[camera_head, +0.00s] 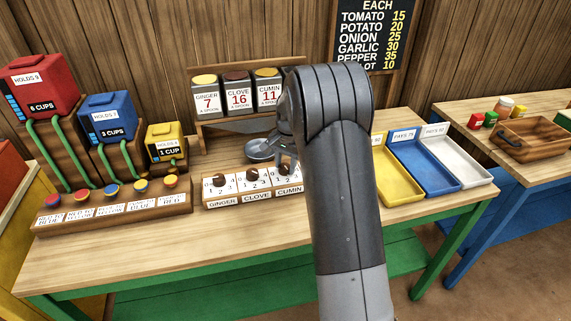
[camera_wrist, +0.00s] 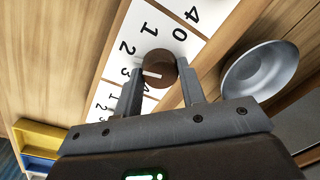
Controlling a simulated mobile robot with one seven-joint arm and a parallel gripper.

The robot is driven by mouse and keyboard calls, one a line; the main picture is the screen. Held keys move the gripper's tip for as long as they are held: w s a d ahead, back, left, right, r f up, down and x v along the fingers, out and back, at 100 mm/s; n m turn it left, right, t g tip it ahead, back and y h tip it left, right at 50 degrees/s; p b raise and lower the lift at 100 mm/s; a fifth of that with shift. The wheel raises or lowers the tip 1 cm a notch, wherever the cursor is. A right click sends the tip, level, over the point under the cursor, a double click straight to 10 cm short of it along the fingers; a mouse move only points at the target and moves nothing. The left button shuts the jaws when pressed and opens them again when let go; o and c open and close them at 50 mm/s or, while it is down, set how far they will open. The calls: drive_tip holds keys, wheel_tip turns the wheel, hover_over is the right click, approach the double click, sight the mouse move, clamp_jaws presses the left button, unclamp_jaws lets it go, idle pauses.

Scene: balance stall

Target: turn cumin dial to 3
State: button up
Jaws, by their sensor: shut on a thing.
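The cumin dial (camera_wrist: 160,66) is a brown round knob on a white number plate, seen close in the wrist view. My gripper (camera_wrist: 160,78) is shut on it, one finger on each side. The white mark on the knob lies on the side toward the 3.
The clove dial (camera_head: 252,174) and ginger dial (camera_head: 222,177) stand to the left. A grey metal bowl (camera_head: 258,150) is close behind the dials. Part of another number plate shows beyond the cumin plate in the wrist view. My arm hides the area to the right, before the yellow tray (camera_head: 399,186).

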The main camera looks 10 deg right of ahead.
sight(288, 166)
drive_tip(key=n, duration=0.6)
drive_tip(key=shift+w, duration=0.1)
drive_tip(key=shift+n, duration=0.3)
idle(0.3)
drive_tip(key=o, duration=1)
drive_tip(key=shift+r, duration=0.15)
drive_tip(key=r, duration=0.7)
drive_tip(key=d+r, duration=0.1)
drive_tip(key=r, duration=0.2)
drive_tip(key=shift+r, duration=0.25)
drive_tip(key=shift+r, duration=0.1)
